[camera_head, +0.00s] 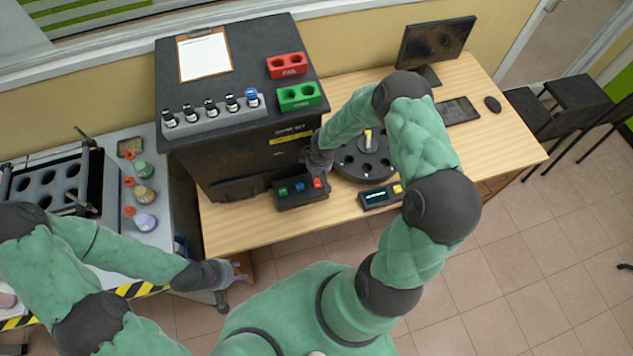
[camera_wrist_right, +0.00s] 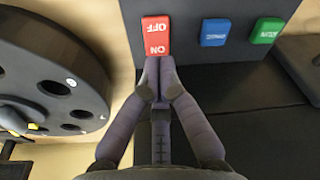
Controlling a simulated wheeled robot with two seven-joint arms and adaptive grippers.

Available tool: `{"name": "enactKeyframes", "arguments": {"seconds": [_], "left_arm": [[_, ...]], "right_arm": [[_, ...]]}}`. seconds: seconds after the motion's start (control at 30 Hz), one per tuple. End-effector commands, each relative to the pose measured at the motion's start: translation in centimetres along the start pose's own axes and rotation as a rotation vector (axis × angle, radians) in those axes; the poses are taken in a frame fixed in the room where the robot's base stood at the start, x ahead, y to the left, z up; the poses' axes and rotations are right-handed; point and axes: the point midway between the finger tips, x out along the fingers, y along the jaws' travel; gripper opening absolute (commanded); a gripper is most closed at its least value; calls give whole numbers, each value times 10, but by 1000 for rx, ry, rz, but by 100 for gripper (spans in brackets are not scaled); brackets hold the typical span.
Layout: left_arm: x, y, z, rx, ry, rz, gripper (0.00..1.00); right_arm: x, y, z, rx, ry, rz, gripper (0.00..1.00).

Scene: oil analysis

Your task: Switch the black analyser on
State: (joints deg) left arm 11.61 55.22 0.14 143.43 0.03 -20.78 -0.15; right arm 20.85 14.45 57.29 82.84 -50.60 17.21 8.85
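The black analyser (camera_head: 235,155) is a large dark box on the wooden table. A control panel (camera_head: 303,198) at its front carries a red switch (camera_head: 318,183), a blue button (camera_head: 299,187) and a green button (camera_head: 283,191). In the right wrist view the red switch (camera_wrist_right: 156,35) reads OFF and ON, upside down. My right gripper (camera_wrist_right: 159,63) has its fingertips together, empty, at the switch's ON end; I cannot tell whether they touch it. In the head view it (camera_head: 318,170) is partly hidden. My left gripper (camera_head: 240,270) is open and empty, in front of the table.
A round black carousel (camera_head: 350,165) and a small display box (camera_head: 378,197) stand right of the panel. Bottles in a rack (camera_head: 215,122), red (camera_head: 287,65) and green (camera_head: 300,96) holders and a clipboard (camera_head: 204,56) sit on the analyser. A monitor (camera_head: 436,42) stands behind.

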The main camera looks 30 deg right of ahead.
Motion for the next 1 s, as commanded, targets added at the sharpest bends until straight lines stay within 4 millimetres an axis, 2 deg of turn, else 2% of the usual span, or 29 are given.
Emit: {"name": "enactKeyframes", "arguments": {"seconds": [1.0], "left_arm": [[13,-4,0,0,0,0,40]], "right_arm": [[13,0,2,0,0,0,0]]}}
